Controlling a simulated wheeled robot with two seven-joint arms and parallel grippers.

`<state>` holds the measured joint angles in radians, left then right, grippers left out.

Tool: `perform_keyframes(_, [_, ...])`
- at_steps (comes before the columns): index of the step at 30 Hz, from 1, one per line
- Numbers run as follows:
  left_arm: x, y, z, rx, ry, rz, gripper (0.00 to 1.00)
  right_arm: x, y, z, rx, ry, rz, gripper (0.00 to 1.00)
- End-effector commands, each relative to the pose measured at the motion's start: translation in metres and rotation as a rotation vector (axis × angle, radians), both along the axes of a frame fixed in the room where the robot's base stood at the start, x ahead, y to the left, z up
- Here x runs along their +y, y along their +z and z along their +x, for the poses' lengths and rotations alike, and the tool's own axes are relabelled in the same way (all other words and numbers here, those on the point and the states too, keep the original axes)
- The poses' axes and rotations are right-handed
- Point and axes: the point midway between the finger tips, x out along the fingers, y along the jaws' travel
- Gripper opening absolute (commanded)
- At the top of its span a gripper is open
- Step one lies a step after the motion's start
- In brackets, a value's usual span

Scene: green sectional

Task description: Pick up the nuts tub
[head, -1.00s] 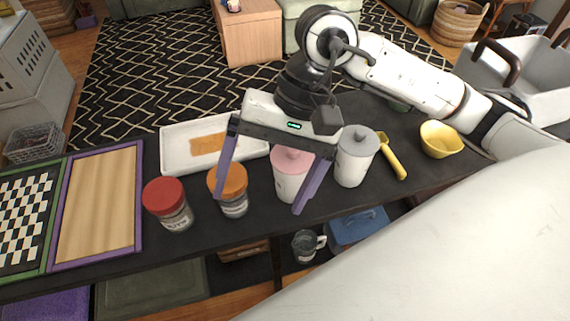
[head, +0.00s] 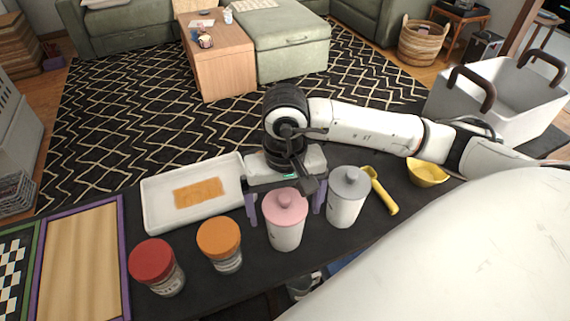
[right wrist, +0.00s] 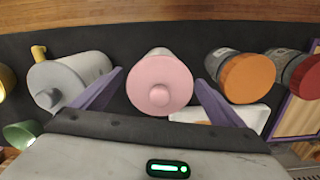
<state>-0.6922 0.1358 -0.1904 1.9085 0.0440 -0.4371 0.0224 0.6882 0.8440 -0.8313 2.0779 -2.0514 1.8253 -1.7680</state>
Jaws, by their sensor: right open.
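A white tub with a pink knobbed lid (head: 285,207) stands upright on the dark counter. It also shows in the right wrist view (right wrist: 160,84). My right gripper (head: 284,214) is open, with one purple finger on each side of this tub; the right wrist view shows gaps between both fingers (right wrist: 160,78) and it. A white tub with a grey lid (head: 347,197), an orange-lidded jar (head: 220,245) and a red-lidded jar (head: 156,266) stand in the same row. I cannot read which label says nuts. My left gripper is out of view.
A white tray (head: 160,225) with an orange-brown slab lies behind the jars. A yellow-handled utensil (head: 382,195) and a yellow bowl (head: 428,172) are at the right. A purple-edged wooden board (head: 80,262) is at the left. The grey-lidded tub stands close to my right finger.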

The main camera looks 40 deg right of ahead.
Motion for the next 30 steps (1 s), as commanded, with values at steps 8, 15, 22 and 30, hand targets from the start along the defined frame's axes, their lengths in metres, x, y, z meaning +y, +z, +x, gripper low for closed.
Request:
perform_keyframes(8, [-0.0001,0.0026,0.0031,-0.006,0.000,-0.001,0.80,0.0000,-0.0143,-0.0001,0.000,0.000,0.001,0.93])
perform_keyframes(15, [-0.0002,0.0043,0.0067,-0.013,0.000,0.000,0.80,-0.0001,-0.0139,0.0001,-0.001,0.000,0.001,0.69])
perform_keyframes(22, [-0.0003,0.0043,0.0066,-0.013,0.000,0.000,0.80,-0.0001,-0.0136,0.0002,-0.001,0.000,0.001,0.30])
perform_keyframes(30, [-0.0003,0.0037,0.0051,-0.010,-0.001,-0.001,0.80,-0.0001,-0.0121,0.0007,-0.004,-0.001,0.002,0.21])
